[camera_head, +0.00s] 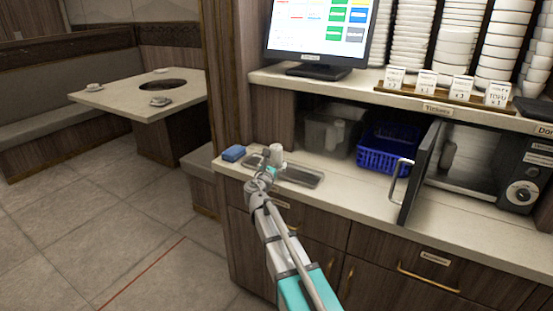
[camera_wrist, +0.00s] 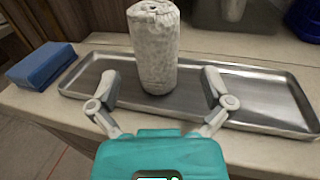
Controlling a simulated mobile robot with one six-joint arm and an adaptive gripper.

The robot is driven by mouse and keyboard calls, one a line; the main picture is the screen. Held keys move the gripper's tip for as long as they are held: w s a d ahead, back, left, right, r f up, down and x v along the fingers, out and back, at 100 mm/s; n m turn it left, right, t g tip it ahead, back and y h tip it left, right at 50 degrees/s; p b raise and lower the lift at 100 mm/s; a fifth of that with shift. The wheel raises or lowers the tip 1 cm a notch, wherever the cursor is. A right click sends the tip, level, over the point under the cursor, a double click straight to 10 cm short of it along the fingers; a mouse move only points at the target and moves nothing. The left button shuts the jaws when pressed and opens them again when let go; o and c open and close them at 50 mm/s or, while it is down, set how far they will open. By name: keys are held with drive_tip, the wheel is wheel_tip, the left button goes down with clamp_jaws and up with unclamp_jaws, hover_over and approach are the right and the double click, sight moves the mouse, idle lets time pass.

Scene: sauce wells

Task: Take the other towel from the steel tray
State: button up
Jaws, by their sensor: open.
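One rolled, pale textured towel (camera_wrist: 153,50) stands upright on the steel tray (camera_wrist: 255,90), left of the tray's middle. In the head view the towel (camera_head: 276,154) rises above the tray (camera_head: 310,179), which lies on the lower counter. My gripper (camera_wrist: 160,85) is open in the wrist view, with one finger on each side in front of the towel. Its fingers look apart from the towel. In the head view my gripper (camera_head: 264,170) is at the tray's left part, and the arm hides some of the tray.
A blue sponge-like block (camera_head: 234,153) lies left of the tray. A grey bin (camera_head: 325,134) and a blue basket (camera_head: 388,150) stand behind it. An open appliance door (camera_head: 422,172) juts out at the right. The shelf above carries a screen (camera_head: 318,28) and stacked bowls.

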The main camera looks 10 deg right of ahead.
sight(274, 155)
drive_tip(key=shift+w, duration=0.1)
drive_tip(key=shift+x, duration=2.5)
drive_tip(key=shift+a+f, duration=0.2)
drive_tip(key=c, duration=1.1)
drive_tip(key=shift+r, duration=0.2)
wheel_tip(274, 155, up, 2)
drive_tip(key=shift+p, duration=1.05)
drive_tip(key=s+r+p, duration=0.3)
drive_tip(key=s, duration=0.1)
drive_tip(key=s+r+p, duration=0.4)
drive_tip(key=s, duration=0.1)
drive_tip(key=s+r+p, duration=0.3)
drive_tip(key=s, duration=0.2)
drive_tip(key=shift+r+p, duration=0.3)
drive_tip(key=shift+r, duration=0.05)
